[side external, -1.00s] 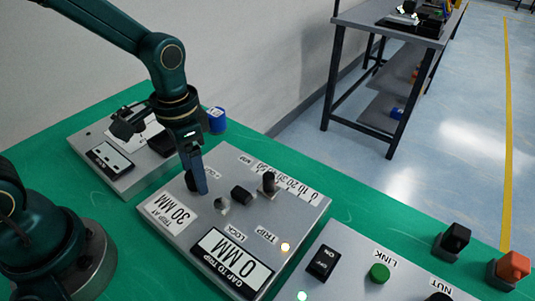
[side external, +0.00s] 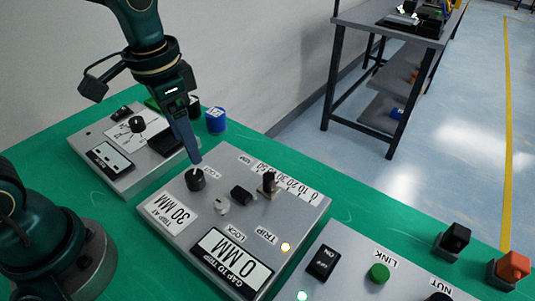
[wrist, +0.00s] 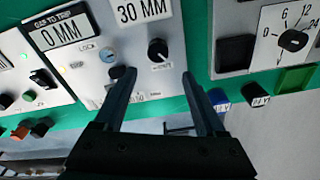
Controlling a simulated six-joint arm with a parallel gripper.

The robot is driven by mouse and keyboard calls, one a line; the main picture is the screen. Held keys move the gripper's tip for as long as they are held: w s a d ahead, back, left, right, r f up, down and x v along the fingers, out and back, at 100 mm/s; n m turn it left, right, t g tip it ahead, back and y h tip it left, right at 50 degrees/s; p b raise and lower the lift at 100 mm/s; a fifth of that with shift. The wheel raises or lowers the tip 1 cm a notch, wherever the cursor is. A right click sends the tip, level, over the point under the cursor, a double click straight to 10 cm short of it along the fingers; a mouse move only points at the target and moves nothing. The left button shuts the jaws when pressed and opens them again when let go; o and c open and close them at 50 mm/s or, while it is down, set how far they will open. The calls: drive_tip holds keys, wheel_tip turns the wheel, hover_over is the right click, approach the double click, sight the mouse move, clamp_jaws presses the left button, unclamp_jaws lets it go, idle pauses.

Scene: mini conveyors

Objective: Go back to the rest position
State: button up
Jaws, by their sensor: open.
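My gripper (side external: 197,161) is open and empty. In the side external view its fingertips are just above and behind a black round knob (side external: 195,180) on the middle grey panel (side external: 205,222), with a small gap as far as I can tell. In the wrist view my gripper (wrist: 158,76) shows its two fingers apart, and the knob (wrist: 158,49) with its white pointer line lies beyond and between the tips. The panel's plate reads "TRIP AT 30 MM" (side external: 171,212) and its display reads "GAP TO TRIP 0 MM" (side external: 232,262).
The middle panel also carries a lever (side external: 268,182) and a lit amber TRIP lamp (side external: 285,247). A second grey panel (side external: 115,177) stands behind left, near a blue cylinder (side external: 216,120). A front-right panel has an ON/OFF rocker (side external: 322,262) and a green button (side external: 379,273).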

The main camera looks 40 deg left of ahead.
drive_tip(key=s+r+n+t, duration=0.3)
drive_tip(key=s+r+t, duration=0.1)
drive_tip(key=s, duration=0.4)
drive_tip(key=shift+s+a+n, duration=0.2)
drive_tip(key=shift+a+n, duration=0.1)
drive_tip(key=shift+a, duration=0.1)
idle(1.0)
idle(0.4)
